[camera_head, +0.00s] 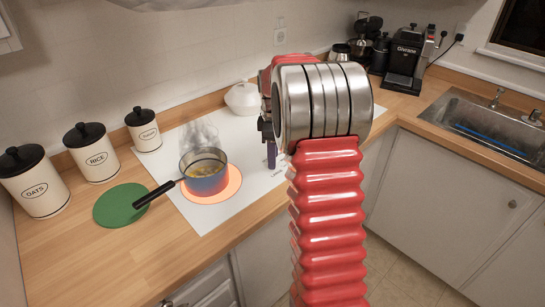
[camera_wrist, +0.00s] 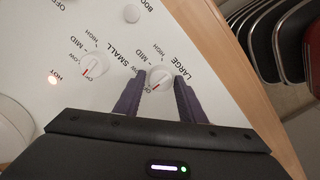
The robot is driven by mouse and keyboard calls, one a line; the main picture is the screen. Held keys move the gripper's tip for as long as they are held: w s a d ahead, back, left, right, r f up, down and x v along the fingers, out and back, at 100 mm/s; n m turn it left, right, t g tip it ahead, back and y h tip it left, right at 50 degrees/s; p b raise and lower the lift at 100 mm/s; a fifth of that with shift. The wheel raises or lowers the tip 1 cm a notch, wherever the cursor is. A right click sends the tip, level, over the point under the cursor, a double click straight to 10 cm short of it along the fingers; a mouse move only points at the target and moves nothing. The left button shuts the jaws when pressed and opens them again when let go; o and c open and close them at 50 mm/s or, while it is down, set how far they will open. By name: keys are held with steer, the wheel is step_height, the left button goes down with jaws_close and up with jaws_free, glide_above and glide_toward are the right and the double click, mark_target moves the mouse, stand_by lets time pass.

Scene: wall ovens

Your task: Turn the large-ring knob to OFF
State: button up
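The large-ring knob (camera_wrist: 160,78) is a white dial by the word LARGE in the wrist view. Its red mark points down and a little left, toward small lettering partly hidden by a finger. My gripper (camera_wrist: 160,77) has its two purple fingers apart, one on each side of this knob; I cannot tell whether they touch it. In the head view my gripper (camera_head: 269,150) is over the right part of the white cooktop (camera_head: 220,215), mostly hidden by my arm. A blue pot (camera_head: 205,175) steams on a glowing orange ring (camera_head: 232,185).
The pot handle reaches over a green mat (camera_head: 115,208). Canisters (camera_head: 92,155) stand at the back left. A sink (camera_head: 480,120) is at the right.

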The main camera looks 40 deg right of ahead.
steer(key=shift+o, duration=1.4)
step_height(320, 180, up, 14)
steer(key=shift+s+a+f, duration=0.15)
steer(key=shift+s+f, duration=0.05)
